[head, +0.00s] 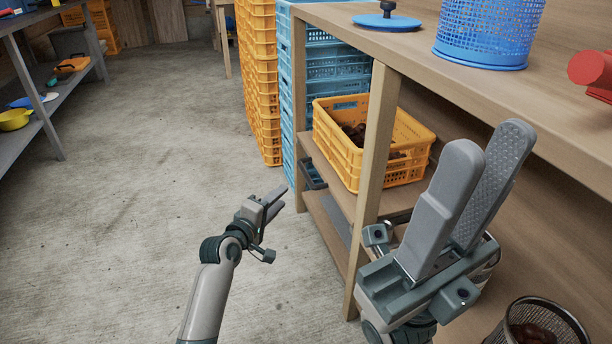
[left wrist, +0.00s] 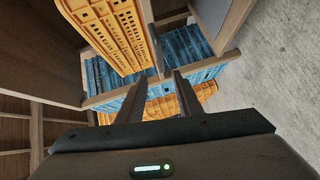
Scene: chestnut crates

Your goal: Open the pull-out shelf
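A wooden shelf board (head: 322,168) sits under the bench and carries a yellow crate (head: 350,160) of chestnuts. In the left wrist view the fingers of my left gripper (left wrist: 160,88) point towards a wooden board edge (left wrist: 212,64), with the yellow crate (left wrist: 105,30) beyond. My right gripper (head: 490,135) is raised before the bench top, open and empty.
A wooden post (head: 375,150) stands before the shelf. Stacked orange crates (head: 258,80) and blue crates (head: 335,62) stand behind. A blue basket (head: 487,35) stands on the bench top (head: 425,65). A wire basket (head: 568,318) is lower right. The floor at left is clear.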

